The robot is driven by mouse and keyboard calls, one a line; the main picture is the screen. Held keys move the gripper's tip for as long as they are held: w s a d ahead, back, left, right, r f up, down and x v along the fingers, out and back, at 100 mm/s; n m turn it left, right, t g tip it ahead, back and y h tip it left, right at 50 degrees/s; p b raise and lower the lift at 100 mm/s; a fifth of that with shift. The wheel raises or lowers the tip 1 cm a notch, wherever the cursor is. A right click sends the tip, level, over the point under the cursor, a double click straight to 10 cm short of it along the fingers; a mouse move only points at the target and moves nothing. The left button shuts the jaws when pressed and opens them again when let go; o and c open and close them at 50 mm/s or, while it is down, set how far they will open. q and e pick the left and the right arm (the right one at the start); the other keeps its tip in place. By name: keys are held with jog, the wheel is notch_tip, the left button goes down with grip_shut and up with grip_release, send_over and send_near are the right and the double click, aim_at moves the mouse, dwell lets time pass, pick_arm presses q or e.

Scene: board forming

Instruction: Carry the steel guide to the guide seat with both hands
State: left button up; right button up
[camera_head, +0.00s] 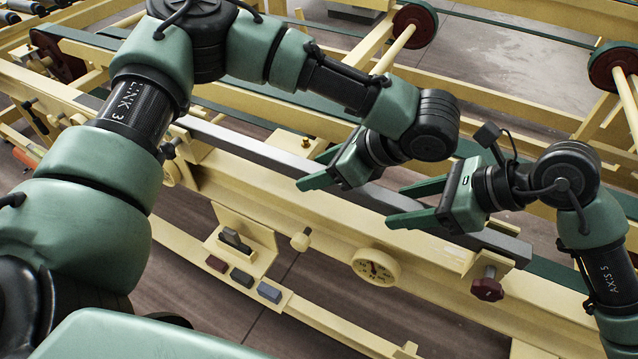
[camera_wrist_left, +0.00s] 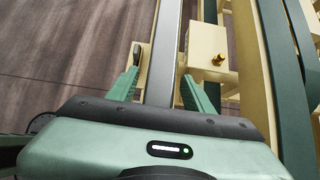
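The steel guide (camera_head: 270,155) is a long grey bar lying along the cream frame, from upper left to lower right. It also runs between my left fingers in the left wrist view (camera_wrist_left: 164,60). My left gripper (camera_head: 314,170) is open around the bar, with a visible gap on each side. My right gripper (camera_head: 408,204) has its fingers apart, one on each side of the bar further along to the right. Both hands hide parts of the bar. I cannot tell for sure which part of the frame is the guide seat.
A cream block with a brass knob (camera_wrist_left: 218,59) stands beside the bar. The frame's front carries a round dial (camera_head: 377,267), a dark red knob (camera_head: 488,288) and a bracket (camera_head: 262,240) above small coloured blocks (camera_head: 242,277). Rollers with red discs (camera_head: 415,25) lie behind.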

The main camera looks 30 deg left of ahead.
aim_at(318, 170)
pick_arm(q)
notch_tip(318, 170, up, 10)
pick_arm(e)
jog(key=shift+d+r, duration=0.1)
jog(key=v, duration=1.2)
pick_arm(q)
jog(key=shift+s, duration=0.1)
dwell(0.6)
